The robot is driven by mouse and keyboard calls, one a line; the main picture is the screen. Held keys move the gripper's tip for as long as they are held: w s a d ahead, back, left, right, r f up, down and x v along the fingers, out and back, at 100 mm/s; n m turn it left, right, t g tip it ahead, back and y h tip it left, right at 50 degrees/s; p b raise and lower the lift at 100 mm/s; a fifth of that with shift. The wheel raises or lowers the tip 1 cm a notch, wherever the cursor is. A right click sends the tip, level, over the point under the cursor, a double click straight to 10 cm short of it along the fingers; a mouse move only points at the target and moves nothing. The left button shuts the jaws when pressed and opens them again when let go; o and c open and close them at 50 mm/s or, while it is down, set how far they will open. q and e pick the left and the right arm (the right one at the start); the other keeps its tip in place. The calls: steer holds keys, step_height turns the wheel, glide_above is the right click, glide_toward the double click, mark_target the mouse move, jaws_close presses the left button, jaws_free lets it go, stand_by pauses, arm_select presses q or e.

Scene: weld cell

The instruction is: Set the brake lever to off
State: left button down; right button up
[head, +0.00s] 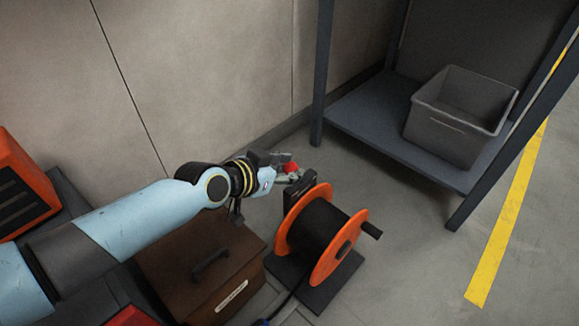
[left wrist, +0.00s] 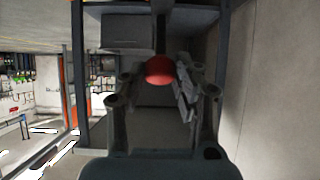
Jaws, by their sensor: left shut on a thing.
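The brake lever shows as a red ball knob (head: 291,167) at the back of a cable reel (head: 337,250) with orange flanges and a black drum. In the left wrist view the red knob (left wrist: 159,69) sits between my fingers, with a dark stem running up from it. My left gripper (head: 288,173) reaches in from the left and is shut on the knob. Most of the lever's stem is hidden behind the fingers and the reel's dark post in the head view. I cannot read any off mark. My right gripper is not in view.
A brown box (head: 182,258) with a handle and a label stands left of the reel, under my left arm. A dark shelf (head: 375,130) holding a grey bin (head: 450,138) stands behind right. The wall is close behind. Floor right of the reel is clear to a yellow line (head: 508,220).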

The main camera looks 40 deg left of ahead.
arm_select(q)
steer(key=shift+s+f, duration=0.4)
steer(key=shift+f, duration=0.1)
steer(key=c, duration=1.2)
jaws_free()
steer(key=shift+o, duration=0.9)
steer(key=shift+w+r, duration=0.15)
steer(key=shift+r, duration=0.1)
steer(key=v, duration=1.2)
steer(key=shift+f, duration=0.1)
